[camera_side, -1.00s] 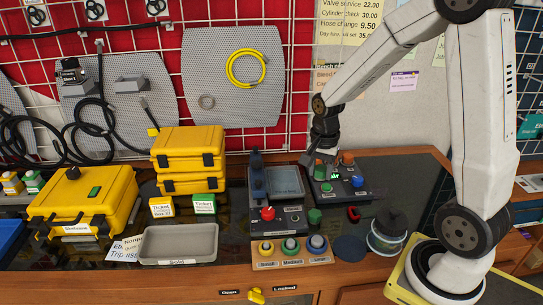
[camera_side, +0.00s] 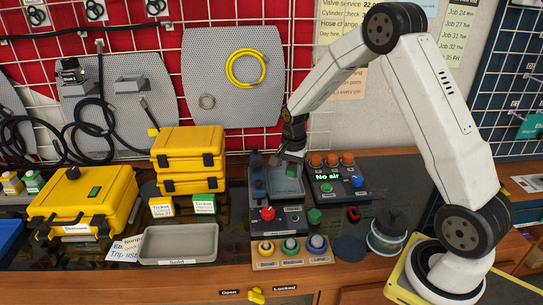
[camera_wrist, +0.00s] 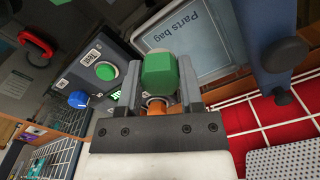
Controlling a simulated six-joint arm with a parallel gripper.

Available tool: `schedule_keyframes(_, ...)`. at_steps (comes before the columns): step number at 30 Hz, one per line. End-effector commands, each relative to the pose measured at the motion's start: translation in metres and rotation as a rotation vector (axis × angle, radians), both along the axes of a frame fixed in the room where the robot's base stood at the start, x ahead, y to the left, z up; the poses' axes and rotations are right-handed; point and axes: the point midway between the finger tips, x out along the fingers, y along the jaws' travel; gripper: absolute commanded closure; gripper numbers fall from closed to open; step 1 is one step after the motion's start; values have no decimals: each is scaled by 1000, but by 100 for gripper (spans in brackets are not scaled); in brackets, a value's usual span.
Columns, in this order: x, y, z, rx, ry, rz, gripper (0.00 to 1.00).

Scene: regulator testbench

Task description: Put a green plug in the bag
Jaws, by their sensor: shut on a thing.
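My gripper (camera_side: 290,153) is shut on a green plug (camera_wrist: 160,72), which shows between the fingers in the wrist view. In the side view my gripper hangs over the grey parts bag tray (camera_side: 287,184), with the plug (camera_side: 290,170) just below the fingers. The wrist view shows the tray, labelled "Parts bag" (camera_wrist: 187,38), beyond the plug. I cannot tell the exact height of the plug over the tray. Another green knob or plug (camera_side: 314,215) stands near the front of the right-hand unit.
The right-hand unit (camera_side: 340,183) reads "No air" and bears orange caps and a blue knob (camera_side: 357,181). A dark upright post (camera_side: 257,175) stands just left of the tray. A red button (camera_side: 267,213), a red ring (camera_side: 353,213) and a clear jar (camera_side: 387,236) lie nearer the front.

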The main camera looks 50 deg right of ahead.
Motion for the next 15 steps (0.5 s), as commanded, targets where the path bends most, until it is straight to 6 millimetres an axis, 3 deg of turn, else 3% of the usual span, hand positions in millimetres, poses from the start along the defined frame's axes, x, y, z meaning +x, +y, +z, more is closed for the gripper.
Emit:
schedule_keyframes(6, 17, -4, -21, 0, 0, 0, 100)
schedule_keyframes(15, 23, -6, -28, -1, -1, 0, 100)
